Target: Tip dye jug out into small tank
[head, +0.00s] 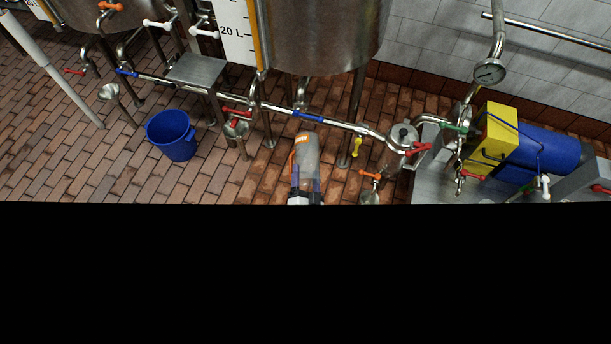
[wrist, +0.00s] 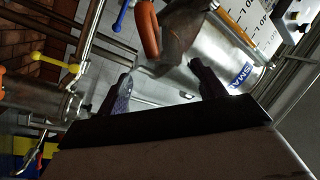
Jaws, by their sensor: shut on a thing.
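The dye jug (head: 309,152) is grey and translucent with an orange label and an orange handle. In the head view it stands out above my gripper (head: 304,194), which is shut on it. The wrist view shows the jug's dark body (wrist: 180,38) and orange handle beyond my gripper's fingers (wrist: 162,88). Behind it is a steel tank (wrist: 198,88) with a partly hidden blue label starting "SMA". In the head view a large steel tank (head: 325,35) with a 20 L scale is beyond the jug; its name is not visible. The jug's contents cannot be made out.
A steel pipe (head: 340,122) with coloured valve handles runs across below the tanks. A blue bucket (head: 171,136) stands on the brick floor at left. A yellow and blue machine (head: 497,140) is at right. The lower head view is black.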

